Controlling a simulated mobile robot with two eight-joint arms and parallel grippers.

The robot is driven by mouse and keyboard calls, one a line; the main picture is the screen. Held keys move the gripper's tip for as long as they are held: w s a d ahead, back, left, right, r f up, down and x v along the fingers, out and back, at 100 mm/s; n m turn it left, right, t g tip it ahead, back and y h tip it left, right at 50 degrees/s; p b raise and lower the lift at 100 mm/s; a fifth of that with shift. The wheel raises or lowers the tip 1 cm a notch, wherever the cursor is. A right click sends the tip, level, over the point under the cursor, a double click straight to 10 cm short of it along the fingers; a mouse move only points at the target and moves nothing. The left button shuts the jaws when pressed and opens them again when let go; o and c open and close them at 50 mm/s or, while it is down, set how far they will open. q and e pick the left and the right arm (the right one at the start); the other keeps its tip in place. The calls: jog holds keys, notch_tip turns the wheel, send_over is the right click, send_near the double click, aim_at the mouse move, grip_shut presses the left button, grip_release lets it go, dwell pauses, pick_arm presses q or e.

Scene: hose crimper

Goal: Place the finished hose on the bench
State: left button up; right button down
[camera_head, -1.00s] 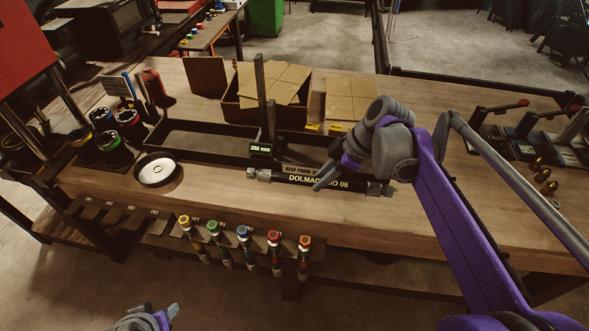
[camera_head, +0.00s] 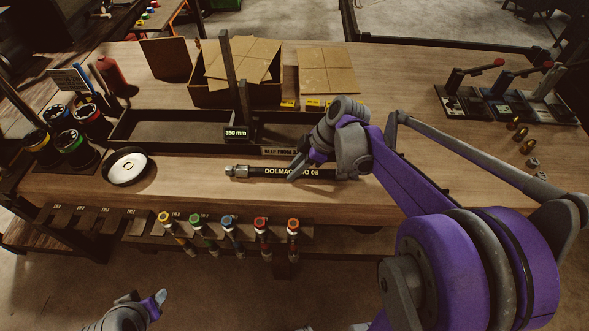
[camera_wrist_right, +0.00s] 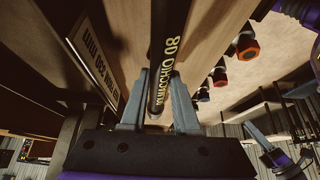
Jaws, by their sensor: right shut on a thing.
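The finished hose (camera_head: 270,172) is black with pale lettering and a metal fitting at its left end. It lies level, left to right, over the bench (camera_head: 200,195), just in front of the long black tray. I cannot tell whether it touches the wood. In the right wrist view the hose (camera_wrist_right: 163,45) runs between the two grey fingers (camera_wrist_right: 158,100). My left gripper (camera_head: 146,298) is low at the left, in front of the bench, empty, with fingers apart.
The black tray (camera_head: 135,132) with an upright gauge reading 350 mm stands behind the hose. A round white-bottomed dish (camera_head: 127,167) is at the left. Coloured tools (camera_head: 230,228) hang along the front edge. Lever presses (camera_head: 500,95) stand at the back right. Bare wood lies in front of the hose.

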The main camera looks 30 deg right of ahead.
jog(key=shift+f, duration=0.15)
jog(key=shift+f, duration=0.2)
jog(key=c, duration=0.6)
grip_release()
jog(key=shift+c, duration=0.2)
jog(key=v, duration=1.2)
jog(key=s+a+f+m+t+h, duration=0.2)
jog(key=s+a+f+m+h, duration=0.3)
jog(key=s+a+f+m, duration=0.5)
jog(key=shift+s+a+m+t+p, duration=0.4)
jog(key=shift+a+m, duration=0.4)
jog(key=shift+a, duration=0.25)
